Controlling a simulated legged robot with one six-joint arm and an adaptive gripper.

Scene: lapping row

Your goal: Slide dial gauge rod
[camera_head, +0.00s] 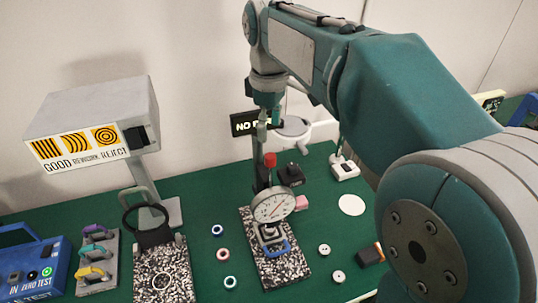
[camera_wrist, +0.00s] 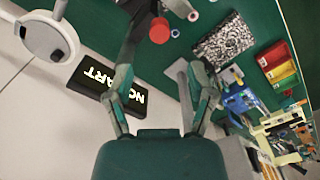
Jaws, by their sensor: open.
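The dial gauge (camera_head: 272,207) has a round white face and hangs on a dark stand over a speckled granite plate (camera_head: 290,268). A red cap (camera_head: 270,160) sits at the top of its rod. A small part with a blue handle is under the dial. My gripper (camera_head: 268,122) is above the gauge, in front of the black "NO PART" sign (camera_head: 243,123). In the wrist view my gripper (camera_wrist: 160,78) is open, its two fingers spread with nothing between the tips. The red cap (camera_wrist: 159,30) shows beyond the fingertips, apart from them.
A magnifier stand (camera_head: 150,222) and a grey box with a "GOOD REWORK REJECT" label (camera_head: 92,115) are at left. Several small rings and discs lie on the green mat (camera_head: 200,195). A blue tester (camera_head: 30,262) is at far left. The sign (camera_wrist: 105,85) is close to the left finger.

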